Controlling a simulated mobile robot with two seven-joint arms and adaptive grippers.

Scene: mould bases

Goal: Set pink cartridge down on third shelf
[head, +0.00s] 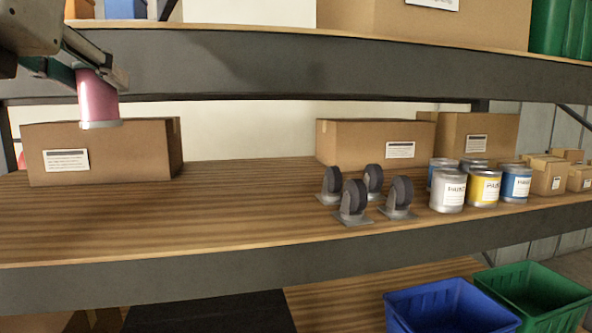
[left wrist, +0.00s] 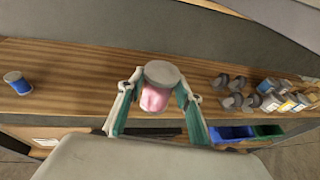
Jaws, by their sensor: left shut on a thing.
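My left gripper (head: 92,72) comes in at the upper left of the head view, with its fingers on either side of the pink cartridge (head: 98,98). The cartridge hangs roughly upright, with its grey end down, in front of a cardboard box and above the wooden shelf (head: 240,215). In the left wrist view the fingers flank the cartridge (left wrist: 154,99), whose round grey end (left wrist: 162,73) faces away from the gripper. The shelf (left wrist: 100,75) lies beyond it, and the cartridge looks clear of its surface. My right gripper is in neither view.
Several casters (head: 354,202) and paint cans (head: 447,192) stand right of centre. Boxes (head: 100,152) line the back. The upper shelf's grey beam (head: 300,65) crosses above. A blue can (left wrist: 17,84) stands at left in the wrist view.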

